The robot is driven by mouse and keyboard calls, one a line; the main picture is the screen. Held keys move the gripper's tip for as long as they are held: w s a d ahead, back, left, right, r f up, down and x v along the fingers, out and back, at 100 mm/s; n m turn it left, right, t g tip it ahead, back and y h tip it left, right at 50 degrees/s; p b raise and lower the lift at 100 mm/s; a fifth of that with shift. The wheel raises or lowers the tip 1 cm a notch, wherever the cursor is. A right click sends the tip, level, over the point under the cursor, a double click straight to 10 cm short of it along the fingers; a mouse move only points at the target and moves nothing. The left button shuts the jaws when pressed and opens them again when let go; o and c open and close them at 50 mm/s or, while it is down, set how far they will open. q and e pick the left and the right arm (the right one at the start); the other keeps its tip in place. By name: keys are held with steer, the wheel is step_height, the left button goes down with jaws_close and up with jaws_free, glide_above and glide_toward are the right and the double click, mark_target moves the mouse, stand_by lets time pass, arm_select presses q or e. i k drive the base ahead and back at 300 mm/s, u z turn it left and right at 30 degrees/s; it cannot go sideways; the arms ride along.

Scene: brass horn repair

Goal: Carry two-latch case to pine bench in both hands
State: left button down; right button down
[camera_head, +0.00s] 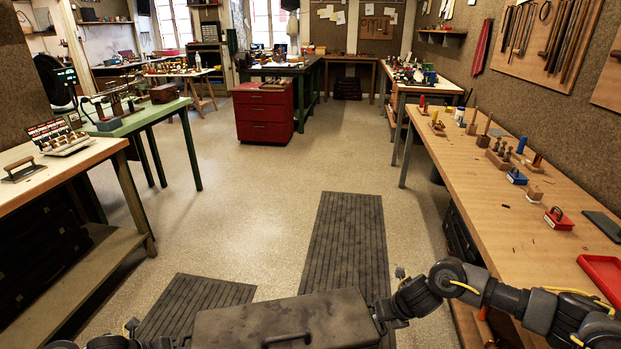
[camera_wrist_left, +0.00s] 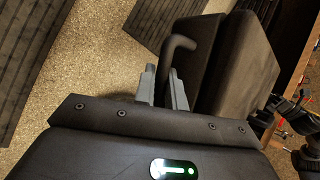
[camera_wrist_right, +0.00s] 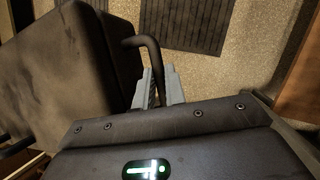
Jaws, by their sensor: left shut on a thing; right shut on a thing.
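The two-latch case (camera_head: 285,318) is a dark grey-black box at the bottom middle of the head view, with a handle on the side towards me. It is held off the floor in front of me. In the left wrist view my left gripper (camera_wrist_left: 163,88) is shut on a bent dark handle at one end of the case (camera_wrist_left: 235,70). In the right wrist view my right gripper (camera_wrist_right: 160,88) is shut on a like handle at the other end of the case (camera_wrist_right: 70,70). The latches cannot be made out. Which bench is the pine bench is not clear; a long light-wood bench (camera_head: 455,165) runs along the right wall.
Dark ribbed mats (camera_head: 345,240) lie on the speckled floor, which is open ahead. A green table (camera_head: 150,115) and a pale bench (camera_head: 100,152) stand left. A red drawer cabinet (camera_head: 262,112) stands mid-back. The right bench holds small tools and a red tray (camera_head: 603,272).

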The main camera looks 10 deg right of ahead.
mark_target(525, 250)
steer(key=i, duration=3.05)
steer(key=z, duration=3.7)
